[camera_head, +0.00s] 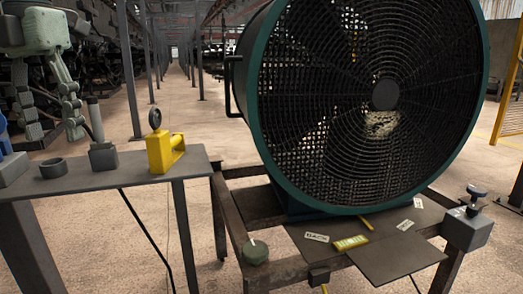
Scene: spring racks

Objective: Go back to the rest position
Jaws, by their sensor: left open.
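My left gripper (52,128) hangs at the upper left, above and behind the left end of the grey table (120,178). Its two jointed fingers are spread apart and point down. I see nothing between them. It appears clear of the things on the table, though its exact distance from them is hard to tell. My right gripper is not in view.
The table holds a dark ring (53,168), a grey block with a post (103,155), a yellow device (160,150) and a blue-topped item at the left edge. A large fan (385,95) stands on a metal frame to the right. A lever box (467,228) sits at the right.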

